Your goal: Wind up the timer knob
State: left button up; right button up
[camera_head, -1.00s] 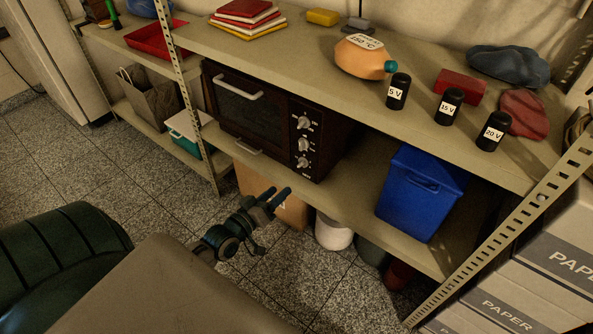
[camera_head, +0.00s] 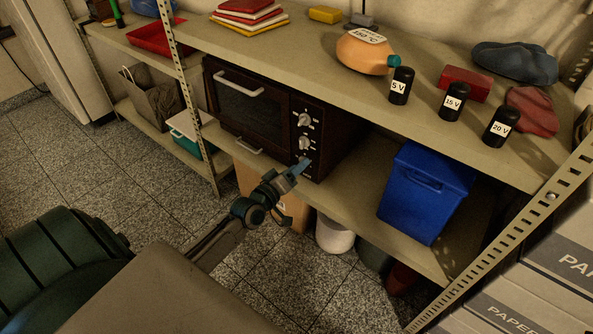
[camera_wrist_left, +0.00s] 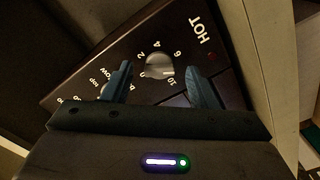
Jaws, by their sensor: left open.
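A dark oven (camera_head: 275,125) stands on the lower shelf level. Its control panel has a column of silvery knobs; the top knob (camera_head: 304,120) and middle knob (camera_head: 304,142) show in the head view. The lowest knob is mostly hidden there by my left gripper (camera_head: 297,168), which is at the panel's lower part. In the left wrist view, a knob with a number dial (camera_wrist_left: 158,64) lies between the two open blue fingers of my left gripper (camera_wrist_left: 161,84). I cannot tell whether the fingers touch it. A "HOT" label is printed beside the dial. My right gripper is out of view.
A blue bin (camera_head: 425,190) stands right of the oven on the same shelf. A perforated metal post (camera_head: 178,75) rises left of the oven. Black weights, an orange bottle (camera_head: 362,52) and books are on the shelf above. Below stand a cardboard box and a white bucket (camera_head: 333,235).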

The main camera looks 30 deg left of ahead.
pick_arm(q)
jog(key=shift+w, duration=0.25)
jog(key=c, duration=1)
jog(key=shift+o, duration=0.2)
dwell(0.5)
